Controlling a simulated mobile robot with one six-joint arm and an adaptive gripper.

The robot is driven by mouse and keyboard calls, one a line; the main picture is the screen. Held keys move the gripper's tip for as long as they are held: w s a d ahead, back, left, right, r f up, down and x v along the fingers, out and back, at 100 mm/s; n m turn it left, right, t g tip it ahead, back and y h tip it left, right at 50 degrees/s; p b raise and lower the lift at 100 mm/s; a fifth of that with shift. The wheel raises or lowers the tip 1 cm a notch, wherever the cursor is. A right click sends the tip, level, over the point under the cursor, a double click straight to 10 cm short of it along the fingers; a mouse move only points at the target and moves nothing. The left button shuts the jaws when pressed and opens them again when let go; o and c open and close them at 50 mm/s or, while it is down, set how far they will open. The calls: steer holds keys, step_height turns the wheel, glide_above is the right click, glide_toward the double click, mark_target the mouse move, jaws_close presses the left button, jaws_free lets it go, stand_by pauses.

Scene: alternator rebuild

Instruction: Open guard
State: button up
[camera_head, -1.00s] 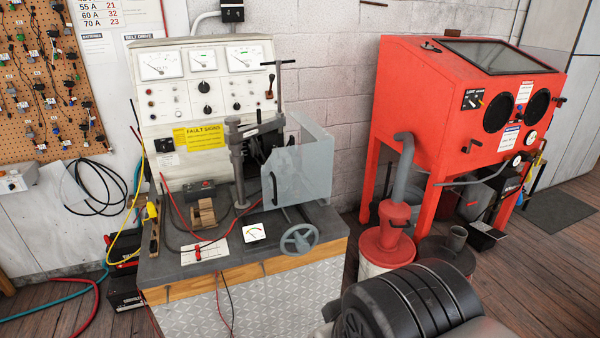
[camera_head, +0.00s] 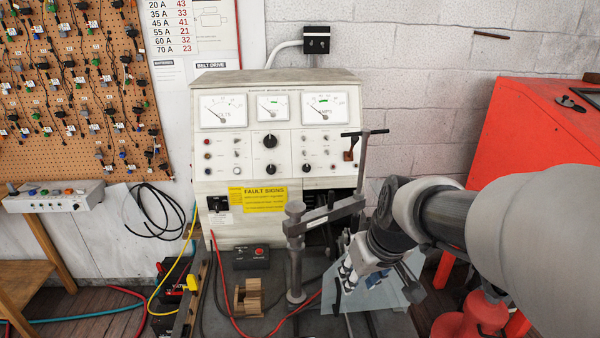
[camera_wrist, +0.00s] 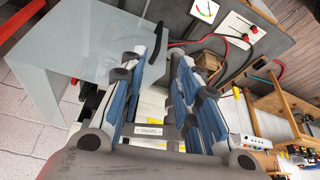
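The guard (camera_head: 380,297) is a clear bluish panel on the test bench, partly hidden behind my arm in the head view. In the wrist view the guard (camera_wrist: 75,45) fills the upper left, with a dark handle (camera_wrist: 157,42) near its right edge. My gripper (camera_wrist: 163,58) is open, its two blue-grey fingers apart with nothing gripped between them. The handle is close to the left fingertip; I cannot tell whether they touch. In the head view my gripper (camera_head: 346,280) is in front of the guard, pointing down and left.
A clamp post (camera_head: 295,250) stands left of my gripper. The test panel (camera_head: 275,130) with gauges rises behind. A wooden block (camera_head: 249,298), a small dark box (camera_head: 251,257) and red leads lie on the bench. A red cabinet (camera_head: 530,140) stands at the right.

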steer(key=b+x, duration=0.5)
steer(key=x, duration=1.2)
steer(key=shift+w+f, duration=0.15)
steer(key=shift+w, duration=0.05)
steer(key=shift+c, duration=0.5)
jaws_close()
